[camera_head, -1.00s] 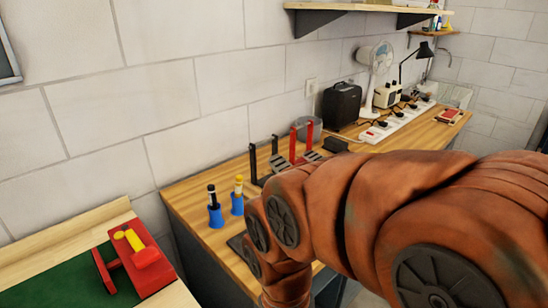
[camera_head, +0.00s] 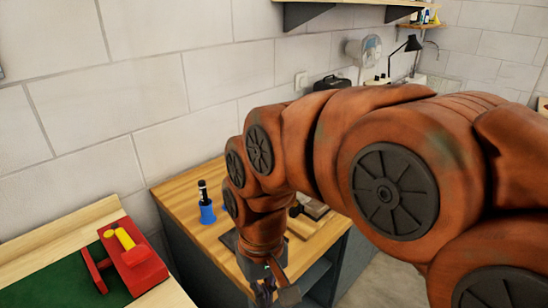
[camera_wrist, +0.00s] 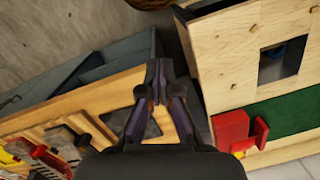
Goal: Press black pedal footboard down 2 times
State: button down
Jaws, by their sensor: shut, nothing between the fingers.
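The black pedal is hidden behind my arm in the head view; the black and red pedals showed there a second ago. In the wrist view, dark flat parts (camera_wrist: 68,140) and red parts (camera_wrist: 47,157) lie on the bench at lower left; I cannot tell for sure which is the black footboard. My gripper (camera_head: 268,290) hangs low in front of the bench edge in the head view. Its fingertips (camera_wrist: 156,72) meet in the wrist view, with nothing held. It is apart from those dark parts.
The wooden bench (camera_head: 178,192) carries a blue holder with a black-handled tool (camera_head: 207,212). A second bench with a green mat (camera_head: 50,285) and a red device (camera_head: 135,262) stands at left. A black case (camera_head: 330,83) and a fan (camera_head: 370,48) are farther back.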

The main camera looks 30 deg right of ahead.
jog(key=w+d+r+m+t+y+b, duration=0.1)
jog(key=w+d+r+m, duration=0.15)
jog(key=w, duration=0.55)
jog(key=w+d+r+m+t, duration=0.1)
jog(key=w+d+r+m, duration=0.2)
jog(key=w, duration=0.5)
jog(key=w+d+r+m+t+y+b, duration=0.1)
jog(key=w+d+r, duration=0.3)
jog(key=w, duration=0.5)
jog(key=w+d+m+t, duration=0.1)
jog(key=w+d+m, duration=0.1)
jog(key=d, duration=0.4)
jog(key=w+d+r+m+t+h+b, duration=0.1)
jog(key=w+d+m, duration=0.2)
jog(key=d, duration=0.4)
jog(key=w+d+m+b, duration=0.1)
jog(key=w+d+m, duration=0.2)
jog(key=w+d, duration=0.2)
jog(key=shift+d+r+t, duration=0.4)
jog(key=shift+d, duration=0.85)
jog(key=shift+f, duration=0.1)
jog(key=shift+p+x, duration=1.55)
jog(key=shift+x, duration=5.35)
jog(key=shift+w+d, duration=0.1)
